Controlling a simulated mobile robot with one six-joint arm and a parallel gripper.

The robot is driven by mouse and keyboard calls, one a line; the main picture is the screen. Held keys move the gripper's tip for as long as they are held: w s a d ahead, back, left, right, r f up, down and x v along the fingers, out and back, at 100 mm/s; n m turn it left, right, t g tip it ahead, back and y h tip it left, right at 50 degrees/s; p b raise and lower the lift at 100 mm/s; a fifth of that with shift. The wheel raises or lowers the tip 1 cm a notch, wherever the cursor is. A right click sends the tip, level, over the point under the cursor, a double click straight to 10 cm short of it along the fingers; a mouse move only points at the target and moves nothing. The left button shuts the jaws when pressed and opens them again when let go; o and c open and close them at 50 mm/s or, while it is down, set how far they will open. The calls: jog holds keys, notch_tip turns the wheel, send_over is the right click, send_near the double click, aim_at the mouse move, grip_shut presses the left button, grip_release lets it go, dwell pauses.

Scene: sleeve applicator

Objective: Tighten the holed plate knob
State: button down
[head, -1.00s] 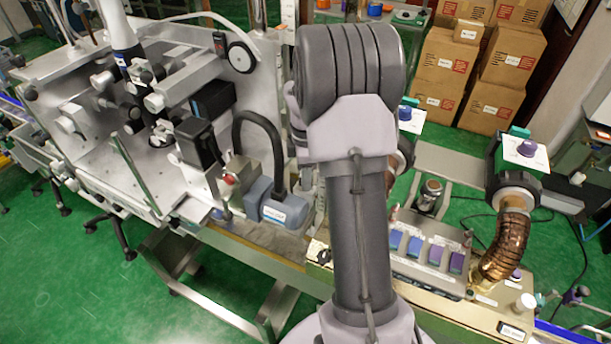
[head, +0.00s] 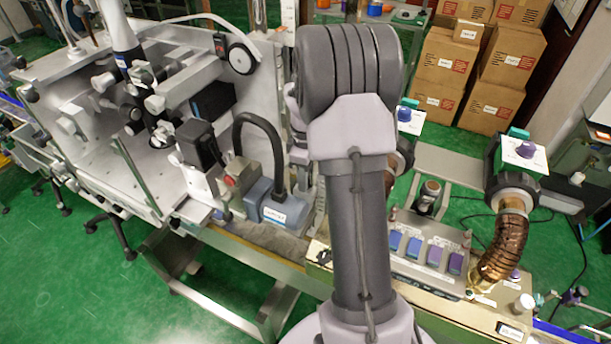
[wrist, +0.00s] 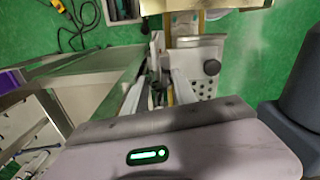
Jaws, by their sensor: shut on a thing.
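In the wrist view, a grey plate with rows of holes (wrist: 203,86) lies just beyond and to the right of my gripper. My gripper (wrist: 158,92) is shut on a small dark part beside the plate's left edge. The fingers hide most of that part, so I cannot tell its shape or whether it is a knob. In the head view, my arm hides the gripper, and I cannot make out the holed plate.
In the wrist view, a metal rail (wrist: 85,66) runs at left and a dark rounded body (wrist: 301,95) stands close at right. In the head view, the grey machine (head: 75,170) is at left, with a blue-grey motor (head: 283,207). Cardboard boxes (head: 497,107) stand at the back.

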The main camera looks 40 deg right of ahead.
jog(key=shift+m, duration=0.8)
jog(key=c, duration=1)
grip_release()
notch_tip(320, 180, up, 18)
jog(key=p, duration=0.4)
jog(key=shift+f, duration=0.25)
